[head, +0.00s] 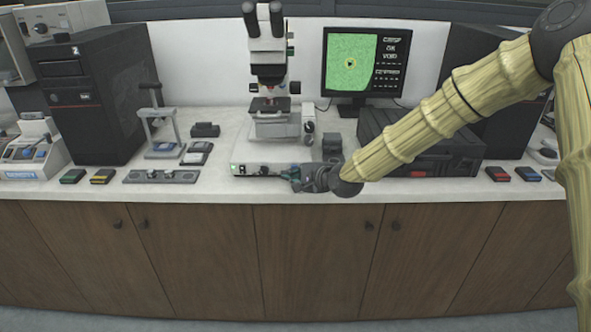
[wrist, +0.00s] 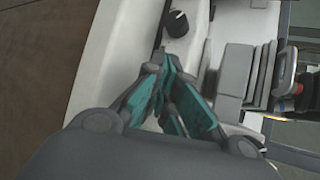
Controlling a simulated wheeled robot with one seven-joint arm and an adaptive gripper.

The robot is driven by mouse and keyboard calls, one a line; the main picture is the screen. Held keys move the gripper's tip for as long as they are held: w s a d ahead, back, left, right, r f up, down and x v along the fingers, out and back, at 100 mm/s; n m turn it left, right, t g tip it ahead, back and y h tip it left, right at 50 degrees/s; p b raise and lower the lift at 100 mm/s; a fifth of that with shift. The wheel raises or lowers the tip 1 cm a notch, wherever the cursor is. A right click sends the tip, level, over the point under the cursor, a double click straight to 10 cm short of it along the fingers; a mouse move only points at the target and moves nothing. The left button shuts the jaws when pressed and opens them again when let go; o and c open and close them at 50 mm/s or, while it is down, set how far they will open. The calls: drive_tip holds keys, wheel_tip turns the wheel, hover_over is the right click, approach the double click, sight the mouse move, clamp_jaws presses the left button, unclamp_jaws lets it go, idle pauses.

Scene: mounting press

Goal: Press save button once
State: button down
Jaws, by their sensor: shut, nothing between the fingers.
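The microscope (head: 267,70) stands on a white base (head: 245,154) at the middle of the counter. The base's dark front panel (head: 250,170) carries a small greenish light or button at its left end. I cannot read any label, so I cannot tell which control is the save button. My gripper (head: 290,178) is shut and empty at the front right of the base, close to the panel; I cannot tell whether it touches. In the wrist view its teal-padded fingers (wrist: 160,65) meet at the tips, with a black knob (wrist: 176,23) just beyond them.
A monitor (head: 352,62) with a green picture stands behind. A black case (head: 430,145) lies right of the microscope, under my arm. A grey plate (head: 160,176) and coloured blocks (head: 102,176) line the left front. The counter's front edge lies just below my gripper.

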drive_tip(key=shift+w, duration=0.1)
idle(0.5)
drive_tip(key=shift+w, duration=0.3)
drive_tip(key=shift+w, duration=0.35)
idle(0.8)
idle(0.4)
drive_tip(key=shift+s+p, duration=0.35)
drive_tip(key=shift+s, duration=0.45)
drive_tip(key=s+p, duration=0.1)
drive_tip(key=s, duration=0.4)
idle(0.8)
